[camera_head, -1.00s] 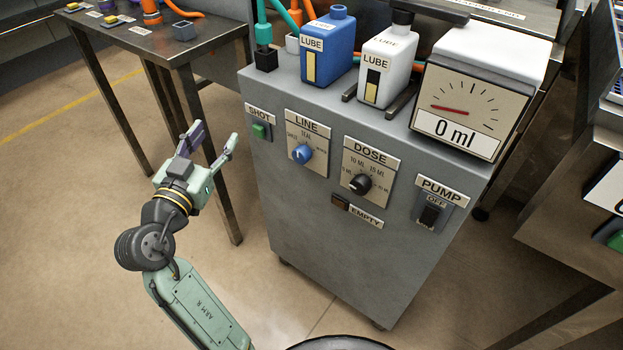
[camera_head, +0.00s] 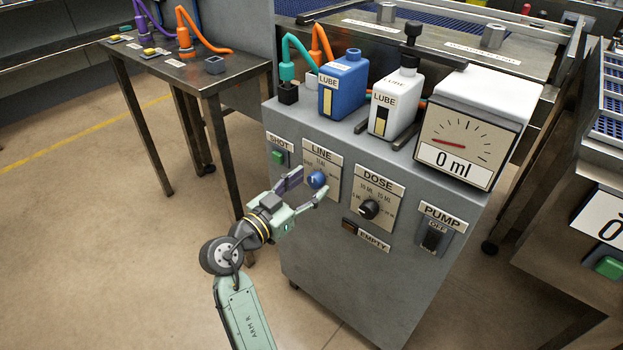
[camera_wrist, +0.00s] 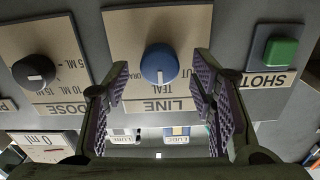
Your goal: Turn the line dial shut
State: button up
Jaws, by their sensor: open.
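The blue line dial (camera_head: 317,180) sits on the LINE plate (camera_head: 333,160) on the front of the grey cabinet. My gripper (camera_head: 306,187) is open in front of it, with one finger on each side in the head view. In the wrist view the line dial (camera_wrist: 159,64) lies beyond and between my open fingertips (camera_wrist: 160,90), and the picture is upside down. A white mark on the dial points toward the TEAL label in the wrist view. I cannot tell whether a finger touches the dial.
The black dose dial (camera_head: 369,209) is to the right of the line dial, and the green SHOT button (camera_head: 278,157) to its left. The pump switch (camera_head: 434,238) is farther right. Lube bottles (camera_head: 342,85) and a 0 ml gauge (camera_head: 464,140) stand on top.

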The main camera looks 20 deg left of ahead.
jog(key=shift+x, duration=0.8)
jog(key=shift+c, duration=0.3)
jog(key=c, duration=1.1)
